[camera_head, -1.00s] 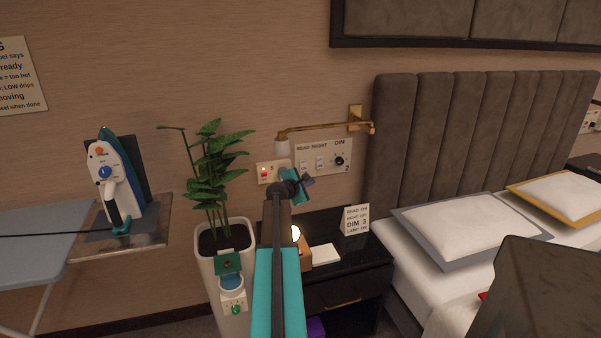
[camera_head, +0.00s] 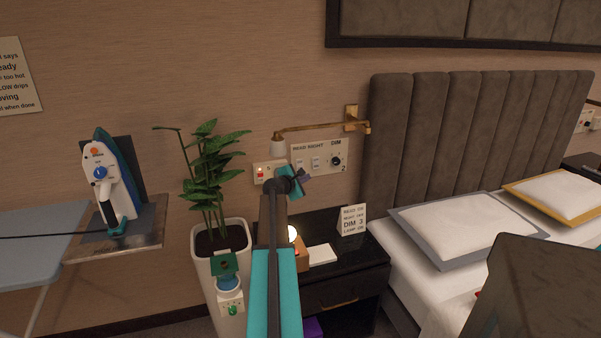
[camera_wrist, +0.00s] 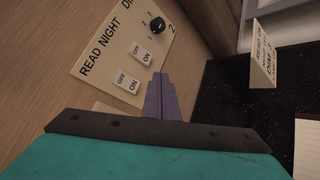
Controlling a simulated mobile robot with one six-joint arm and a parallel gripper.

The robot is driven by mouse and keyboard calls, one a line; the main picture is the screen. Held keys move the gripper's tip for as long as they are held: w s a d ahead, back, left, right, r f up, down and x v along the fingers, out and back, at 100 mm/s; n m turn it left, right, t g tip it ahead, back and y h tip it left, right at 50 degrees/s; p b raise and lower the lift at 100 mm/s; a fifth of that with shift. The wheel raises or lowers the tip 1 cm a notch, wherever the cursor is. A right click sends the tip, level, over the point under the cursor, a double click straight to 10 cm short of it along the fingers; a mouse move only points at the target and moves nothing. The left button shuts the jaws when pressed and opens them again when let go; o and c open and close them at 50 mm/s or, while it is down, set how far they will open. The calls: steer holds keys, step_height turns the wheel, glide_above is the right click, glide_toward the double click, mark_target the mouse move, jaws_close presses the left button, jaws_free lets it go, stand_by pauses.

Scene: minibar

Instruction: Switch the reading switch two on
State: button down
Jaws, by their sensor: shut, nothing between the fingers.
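The cream wall panel marked READ, NIGHT, DIM and 2 (camera_head: 326,148) is beside the bed. Its READ switch (camera_wrist: 129,82) and NIGHT switch (camera_wrist: 140,53) are white rockers with OFF and ON labels; I cannot tell which side is pressed. The READ switch also shows in the head view (camera_head: 299,164). A black dial (camera_wrist: 157,25) sits under DIM. My gripper (camera_wrist: 160,77) has purple fingers, shut and empty. In the wrist view the fingertips appear just right of the READ switch; the gap to the panel is unclear. In the head view my gripper (camera_head: 304,180) is just below the panel.
A brass wall lamp (camera_head: 310,128) hangs above the panel. A red-marked switch plate (camera_head: 260,172) is left of it. The black nightstand (camera_head: 350,263) below carries a card (camera_head: 352,219), white pad (camera_head: 321,254) and glowing light. A potted plant (camera_head: 212,165) stands left, the bed right.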

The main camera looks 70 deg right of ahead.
steer(key=shift+w+d+f, duration=0.2)
steer(key=shift+w+d, duration=0.75)
steer(key=shift+d, duration=0.2)
steer(key=shift+w+d+f, duration=0.15)
steer(key=shift+w+d, duration=0.75)
steer(key=shift+d, duration=0.2)
steer(key=shift+w+d, duration=0.1)
stand_by(0.6)
steer(key=shift+w+d, duration=0.2)
steer(key=shift+w+d+f, duration=0.1)
steer(key=shift+w+d, duration=0.1)
steer(key=shift+d, duration=0.05)
stand_by(1.0)
steer(key=shift+s+a, duration=0.1)
stand_by(0.3)
steer(key=shift+s+a, duration=0.4)
steer(key=shift+a, duration=0.1)
steer(key=shift+s+a, duration=0.1)
steer(key=shift+s+a+r, duration=0.2)
steer(key=shift+s+a, duration=0.55)
steer(key=shift+a, duration=0.15)
steer(key=shift+s+a+r, duration=0.2)
steer(key=shift+s+a, duration=0.5)
steer(key=shift+a, duration=0.2)
